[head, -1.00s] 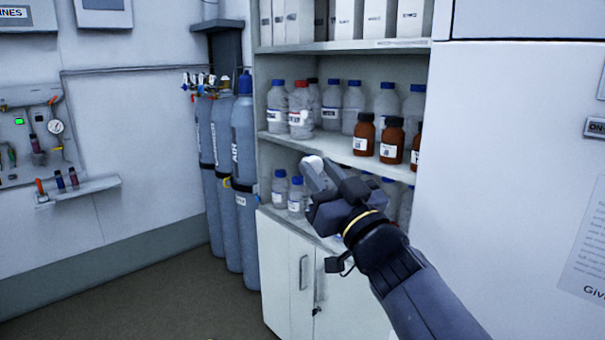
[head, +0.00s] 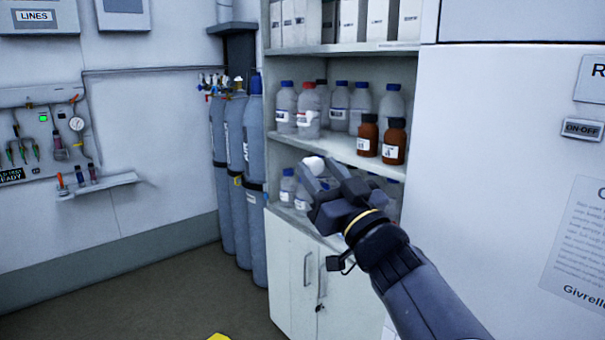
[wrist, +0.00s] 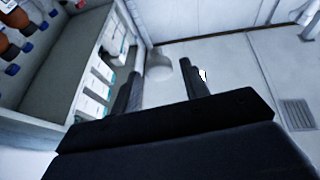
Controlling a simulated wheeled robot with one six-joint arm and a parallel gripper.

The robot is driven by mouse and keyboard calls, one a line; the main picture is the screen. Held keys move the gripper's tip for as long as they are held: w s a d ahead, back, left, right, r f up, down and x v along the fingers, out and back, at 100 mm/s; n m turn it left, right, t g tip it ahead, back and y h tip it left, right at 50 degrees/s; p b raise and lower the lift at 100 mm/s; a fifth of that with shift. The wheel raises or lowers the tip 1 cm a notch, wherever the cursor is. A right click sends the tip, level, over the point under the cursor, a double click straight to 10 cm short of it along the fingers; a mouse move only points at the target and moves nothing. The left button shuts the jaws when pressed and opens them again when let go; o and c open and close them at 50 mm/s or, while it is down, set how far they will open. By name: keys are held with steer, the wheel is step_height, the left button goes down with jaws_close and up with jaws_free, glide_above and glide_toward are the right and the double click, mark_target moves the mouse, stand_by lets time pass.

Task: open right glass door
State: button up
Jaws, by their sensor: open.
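No glass door can be made out in either view. The shelf cabinet has open upper shelves with no door visible across them; its lower part has white solid doors (head: 295,272) with handles. My gripper (head: 318,172) is raised in front of the shelves in the head view and covers part of the lower shelf. In the wrist view my gripper (wrist: 160,82) has its two fingers apart, with nothing held between them.
Clear bottles (head: 308,108) and brown bottles (head: 394,141) stand on the shelf. Grey gas cylinders (head: 253,135) stand left of the cabinet. A large white unit (head: 490,190) is close on the right. The floor (head: 150,290) at left is clear except for a yellow patch (head: 218,337).

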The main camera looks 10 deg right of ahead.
steer(key=shift+o, duration=0.4)
steer(key=shift+s+f, duration=0.1)
steer(key=shift+s+d+f, duration=0.1)
steer(key=shift+s+d, duration=0.05)
steer(key=shift+s, duration=0.1)
steer(key=v, duration=0.6)
steer(key=shift+s+b, duration=0.35)
steer(key=shift+f, duration=0.1)
